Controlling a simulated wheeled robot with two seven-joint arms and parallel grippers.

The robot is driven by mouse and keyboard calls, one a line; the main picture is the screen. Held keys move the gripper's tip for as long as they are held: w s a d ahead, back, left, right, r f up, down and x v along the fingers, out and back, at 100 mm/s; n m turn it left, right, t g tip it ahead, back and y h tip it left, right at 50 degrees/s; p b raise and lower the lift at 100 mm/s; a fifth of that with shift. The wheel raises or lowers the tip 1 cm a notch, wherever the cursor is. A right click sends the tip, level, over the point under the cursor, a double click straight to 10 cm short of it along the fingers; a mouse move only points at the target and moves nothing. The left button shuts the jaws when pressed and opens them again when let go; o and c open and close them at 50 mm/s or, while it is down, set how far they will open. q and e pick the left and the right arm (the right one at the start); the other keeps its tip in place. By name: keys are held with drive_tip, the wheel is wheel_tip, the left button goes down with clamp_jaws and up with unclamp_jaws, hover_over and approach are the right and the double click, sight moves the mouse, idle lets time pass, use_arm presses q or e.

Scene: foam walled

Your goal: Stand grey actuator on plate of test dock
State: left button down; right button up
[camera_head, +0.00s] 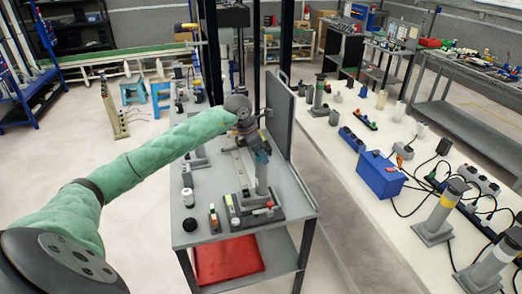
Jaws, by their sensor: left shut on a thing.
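My left arm comes in from the left, and its gripper (262,157) is above the near part of a grey table. It is shut on the top of an upright grey cylinder, which I take as the grey actuator (262,178). The actuator is over the test dock (248,217), a dark grey base with a red part on its right. The actuator's lower end is at the dock; I cannot tell whether it touches the plate. My right gripper is out of view.
A white-and-black bottle (188,197) and small blocks (214,220) lie left of the dock. A long white table (350,185) at right holds a blue box (382,176) and similar cylinders (440,215).

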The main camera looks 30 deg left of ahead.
use_arm(q)
drive_tip(key=c, duration=0.9)
unclamp_jaws()
drive_tip(key=o, duration=0.4)
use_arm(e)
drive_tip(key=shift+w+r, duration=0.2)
use_arm(q)
drive_tip(key=shift+r, duration=0.1)
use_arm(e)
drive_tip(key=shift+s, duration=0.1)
use_arm(q)
drive_tip(key=shift+b+v, duration=2.15)
drive_tip(key=shift+v, duration=3.85)
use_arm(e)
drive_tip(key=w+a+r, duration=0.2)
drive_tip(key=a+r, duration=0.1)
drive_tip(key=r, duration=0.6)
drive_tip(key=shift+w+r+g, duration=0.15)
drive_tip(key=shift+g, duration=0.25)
